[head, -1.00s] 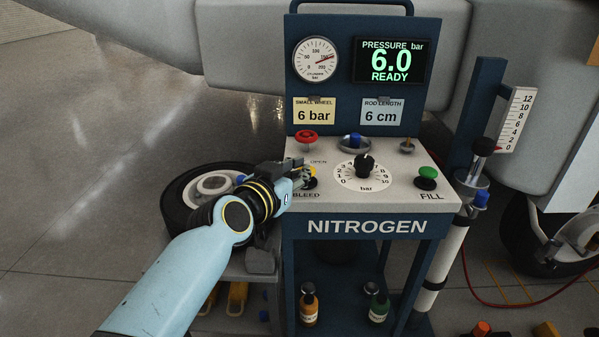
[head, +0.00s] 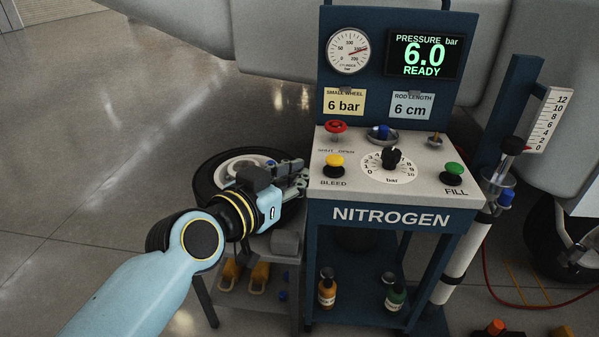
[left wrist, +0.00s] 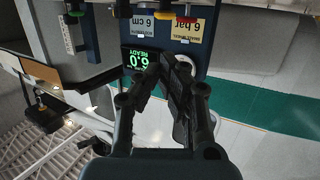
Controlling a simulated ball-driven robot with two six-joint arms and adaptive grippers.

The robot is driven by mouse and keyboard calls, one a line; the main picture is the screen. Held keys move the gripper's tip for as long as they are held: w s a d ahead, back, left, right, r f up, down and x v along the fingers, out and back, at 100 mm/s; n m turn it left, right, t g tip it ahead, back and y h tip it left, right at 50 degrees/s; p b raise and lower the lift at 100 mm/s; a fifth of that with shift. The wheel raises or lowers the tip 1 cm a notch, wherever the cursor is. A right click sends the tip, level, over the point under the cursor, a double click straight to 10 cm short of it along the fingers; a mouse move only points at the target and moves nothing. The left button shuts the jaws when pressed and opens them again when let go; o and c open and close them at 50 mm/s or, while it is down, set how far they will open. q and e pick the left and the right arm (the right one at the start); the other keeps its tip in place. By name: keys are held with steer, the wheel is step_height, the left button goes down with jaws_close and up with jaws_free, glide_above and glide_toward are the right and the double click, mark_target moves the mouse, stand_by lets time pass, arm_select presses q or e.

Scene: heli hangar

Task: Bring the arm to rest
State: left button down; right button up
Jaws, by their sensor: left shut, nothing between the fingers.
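My left gripper (head: 298,174) is shut and empty. In the head view it is over the wheel (head: 207,180) on the low stand, left of the nitrogen cart's panel (head: 330,193). It is apart from the yellow bleed button (head: 334,161). In the left wrist view the fingers (left wrist: 168,88) are together, in front of the cart's display (left wrist: 140,64), which appears upside down. My light blue left arm comes in from the lower left. My right gripper is not in view.
The cart's panel carries a red valve knob (head: 336,128), a black dial (head: 391,158) and a green fill button (head: 453,171). The display (head: 423,56) reads 6.0 bar, READY. A strut with a scale (head: 548,118) stands at the right. The floor at the left is clear.

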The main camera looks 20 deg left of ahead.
arm_select(q)
steer(key=shift+f, duration=0.1)
steer(key=s+a+f+g+y, duration=0.1)
steer(key=s+a+f+g, duration=0.15)
steer(key=s+f, duration=0.6)
steer(key=s+a+f+g, duration=0.1)
steer(key=s+f+g, duration=0.25)
steer(key=f, duration=1.05)
steer(key=s+a+f+g+y, duration=0.1)
steer(key=s+a+f+g, duration=0.1)
steer(key=s+f, duration=0.65)
steer(key=s+a+f+g, duration=0.2)
steer(key=s+f, duration=0.3)
steer(key=s, duration=0.4)
steer(key=s+a+f+n+g+y, duration=0.1)
steer(key=s+a+f+g, duration=0.1)
steer(key=s+f, duration=0.3)
steer(key=s+a+f+g, duration=0.2)
steer(key=s+f, duration=0.3)
steer(key=s, duration=0.8)
steer(key=shift+s+a+f+n+g+y, duration=0.15)
steer(key=shift+s+f+n+g+y, duration=0.15)
steer(key=shift+s+f+g, duration=0.15)
